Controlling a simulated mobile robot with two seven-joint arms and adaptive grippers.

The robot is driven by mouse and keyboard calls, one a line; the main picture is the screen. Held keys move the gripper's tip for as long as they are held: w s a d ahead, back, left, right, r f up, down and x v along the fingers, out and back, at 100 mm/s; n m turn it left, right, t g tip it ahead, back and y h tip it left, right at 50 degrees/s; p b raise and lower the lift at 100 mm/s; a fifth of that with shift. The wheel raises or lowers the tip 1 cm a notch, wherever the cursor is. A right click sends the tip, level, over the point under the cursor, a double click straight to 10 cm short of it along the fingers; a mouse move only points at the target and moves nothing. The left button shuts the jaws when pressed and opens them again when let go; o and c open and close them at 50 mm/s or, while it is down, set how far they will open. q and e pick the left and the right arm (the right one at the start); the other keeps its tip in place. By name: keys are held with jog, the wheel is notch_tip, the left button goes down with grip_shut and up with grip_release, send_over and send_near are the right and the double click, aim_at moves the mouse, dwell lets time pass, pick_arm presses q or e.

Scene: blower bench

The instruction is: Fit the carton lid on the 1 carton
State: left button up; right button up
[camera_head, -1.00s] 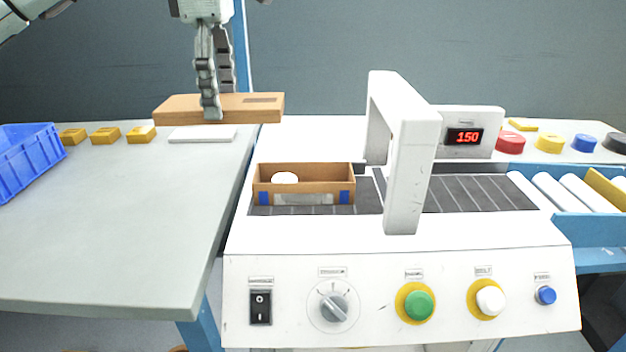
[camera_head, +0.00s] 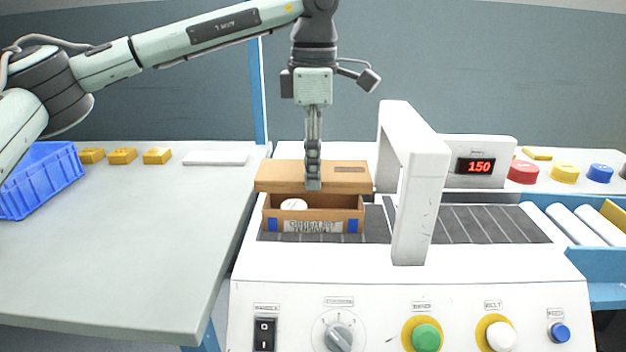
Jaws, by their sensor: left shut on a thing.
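The carton (camera_head: 338,226) stands open at the top on the dark conveyor belt, left of the white arch, with a round white thing (camera_head: 294,204) inside. The carton lid (camera_head: 275,178) is a flat brown cardboard piece. My left gripper (camera_head: 313,184) points down and is shut on the lid, near its middle. The lid shows just above and behind the carton's opening, and the carton's inside still shows in front of it. Whether the lid touches the carton's back wall I cannot tell. My right gripper is not in view.
The white arch (camera_head: 413,190) stands close to the right of the lid. A white slab (camera_head: 216,158), several yellow blocks (camera_head: 122,156) and a blue crate (camera_head: 45,180) are on the grey table. The panel with knobs (camera_head: 400,315) is in front.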

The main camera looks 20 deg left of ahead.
pick_arm(q)
notch_tip(320, 180, down, 4)
jog(key=shift+a+r, duration=0.1)
jog(key=shift+r, duration=0.1)
jog(key=shift+f, duration=0.1)
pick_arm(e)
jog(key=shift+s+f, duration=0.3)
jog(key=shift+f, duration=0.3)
pick_arm(q)
jog(key=shift+f, duration=0.1)
jog(key=shift+f, duration=0.1)
jog(key=shift+f, duration=0.35)
jog(key=o, duration=1.1)
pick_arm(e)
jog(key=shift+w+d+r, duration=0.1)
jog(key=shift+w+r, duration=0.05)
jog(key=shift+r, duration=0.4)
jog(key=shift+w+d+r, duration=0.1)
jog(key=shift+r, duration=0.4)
